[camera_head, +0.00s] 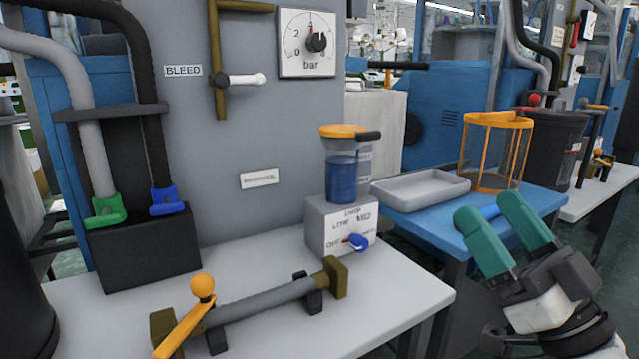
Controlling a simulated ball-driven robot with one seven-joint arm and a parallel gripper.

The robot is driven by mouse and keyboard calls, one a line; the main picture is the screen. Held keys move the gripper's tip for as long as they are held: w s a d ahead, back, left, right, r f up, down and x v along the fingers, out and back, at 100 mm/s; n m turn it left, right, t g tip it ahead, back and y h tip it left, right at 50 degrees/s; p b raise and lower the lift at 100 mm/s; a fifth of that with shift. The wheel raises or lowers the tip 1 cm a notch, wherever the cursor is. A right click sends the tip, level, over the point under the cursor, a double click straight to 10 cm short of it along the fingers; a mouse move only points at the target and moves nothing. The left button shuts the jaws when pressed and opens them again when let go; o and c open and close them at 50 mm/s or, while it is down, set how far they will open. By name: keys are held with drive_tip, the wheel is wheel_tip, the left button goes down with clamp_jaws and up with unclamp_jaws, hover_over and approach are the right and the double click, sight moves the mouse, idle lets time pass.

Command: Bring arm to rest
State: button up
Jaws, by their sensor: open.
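My gripper (505,232) is at the lower right of the head view, with two teal fingers set apart and nothing between them. It is in front of the blue table (530,204) and to the right of the pale bench (400,276). The end of my arm below it shows white and black, and the rest of the arm is out of frame.
On the pale bench stand a grey dial box (327,228) with a blue cup (341,180), a pipe with an orange lever (185,329), and a black hose box (145,250). The blue table holds a grey tray (420,189) and an orange-framed basket (493,150).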

drive_tip(key=s+f+m+g+h, duration=0.1)
drive_tip(key=s+f+g+h, duration=0.2)
drive_tip(key=f, duration=0.8)
drive_tip(key=s+f+m+g+h, duration=0.15)
drive_tip(key=f+g, duration=0.25)
drive_tip(key=f, duration=0.7)
drive_tip(key=s+f+m+g+h, duration=0.1)
drive_tip(key=f+g+h, duration=0.25)
drive_tip(key=f, duration=0.85)
drive_tip(key=s+d+f+m+g+h, duration=0.1)
drive_tip(key=s+d+f+g+h, duration=0.15)
drive_tip(key=s+f+g, duration=0.4)
drive_tip(key=s+d+f+m+g+h+p, duration=0.1)
drive_tip(key=s+d+f, duration=0.25)
drive_tip(key=s, duration=0.55)
drive_tip(key=s+d+f+m+g+h, duration=0.1)
drive_tip(key=s+d+f+g+h, duration=0.15)
drive_tip(key=s+f, duration=0.4)
wheel_tip(320, 180, up, 40)
drive_tip(key=y+p, duration=0.1)
drive_tip(key=p, duration=3.7)
drive_tip(key=shift+s+a+f+g, duration=0.15)
drive_tip(key=shift+s+a+g, duration=0.2)
drive_tip(key=shift+s+a, duration=0.1)
